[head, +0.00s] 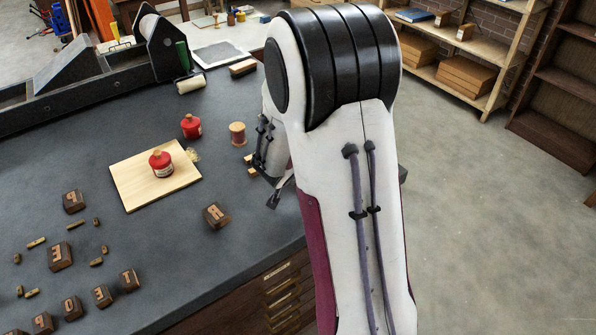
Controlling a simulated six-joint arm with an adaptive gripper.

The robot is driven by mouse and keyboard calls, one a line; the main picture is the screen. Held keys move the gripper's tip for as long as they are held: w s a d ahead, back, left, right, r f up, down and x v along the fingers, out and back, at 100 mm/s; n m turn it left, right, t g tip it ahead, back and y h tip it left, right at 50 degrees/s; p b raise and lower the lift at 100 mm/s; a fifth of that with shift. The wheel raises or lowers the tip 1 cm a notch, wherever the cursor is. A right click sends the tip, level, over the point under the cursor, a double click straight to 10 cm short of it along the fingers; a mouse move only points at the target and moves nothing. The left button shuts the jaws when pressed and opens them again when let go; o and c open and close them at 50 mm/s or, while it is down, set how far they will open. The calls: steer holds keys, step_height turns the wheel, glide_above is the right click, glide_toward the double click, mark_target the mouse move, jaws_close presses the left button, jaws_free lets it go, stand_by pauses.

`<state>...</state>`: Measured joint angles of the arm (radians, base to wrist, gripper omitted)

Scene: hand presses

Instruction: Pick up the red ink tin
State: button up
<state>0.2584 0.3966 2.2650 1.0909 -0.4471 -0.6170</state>
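One red tin (161,164) stands upright on a pale wooden board (130,190). The other red tin (191,127) stands on the dark table just behind the board. I cannot tell from their looks which is the ink tin. My gripper (271,194) is low at the table's right part, to the right of both tins and apart from them. My arm hides much of it, so its opening does not show clearly.
A wooden spool (237,134) stands between the tins and my gripper. A letter block (216,215) lies right of the board. Several more blocks lie at front left. A white roller (190,84) and a dark press (100,70) are at the back.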

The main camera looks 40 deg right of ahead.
stand_by(0.4)
jaws_close()
steer(key=shift+r, duration=0.3)
steer(key=shift+r, duration=4.75)
